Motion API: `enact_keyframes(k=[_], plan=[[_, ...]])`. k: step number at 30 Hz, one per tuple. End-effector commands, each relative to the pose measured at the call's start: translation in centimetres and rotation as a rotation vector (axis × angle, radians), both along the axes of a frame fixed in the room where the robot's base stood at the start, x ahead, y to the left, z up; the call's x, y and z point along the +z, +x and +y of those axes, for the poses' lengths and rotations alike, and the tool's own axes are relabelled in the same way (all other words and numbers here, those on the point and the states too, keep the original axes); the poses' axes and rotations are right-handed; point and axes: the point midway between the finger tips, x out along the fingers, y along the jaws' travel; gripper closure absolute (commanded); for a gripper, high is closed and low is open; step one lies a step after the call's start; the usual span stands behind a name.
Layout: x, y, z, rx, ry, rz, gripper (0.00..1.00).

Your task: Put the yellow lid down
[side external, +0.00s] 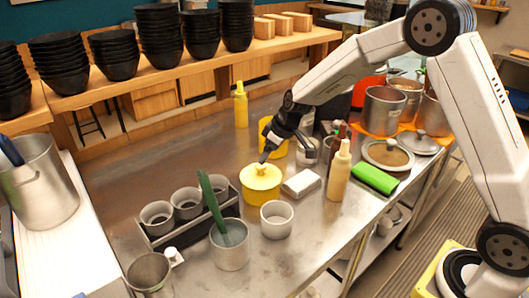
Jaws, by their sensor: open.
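The yellow lid (262,179) is a round lid with a small knob on top. It sits on or right over a yellow pot (262,198) in the middle of the steel table. My gripper (265,158) points down at the lid's knob from above, its fingertips at or just above it. The jaws are open; whether they touch the knob is too small to tell. A second yellow container (268,146) stands behind, partly hidden by my gripper.
A grey rack of metal cups (187,213) stands left. A metal cup with a green utensil (229,250) and a white cup (277,220) are in front.

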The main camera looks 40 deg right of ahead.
Motion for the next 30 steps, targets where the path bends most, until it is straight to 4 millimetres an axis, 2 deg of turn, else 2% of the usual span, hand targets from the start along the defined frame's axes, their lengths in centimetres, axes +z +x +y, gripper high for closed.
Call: enact_keyframes(k=[6,17,30], plan=[[-1.4,0.5,0.3,0.000,0.000,0.000,0.11],[-2.0,0.7,0.4,0.000,0.000,0.001,0.11],[-5.6,2.2,1.1,0.000,0.000,0.001,0.11]])
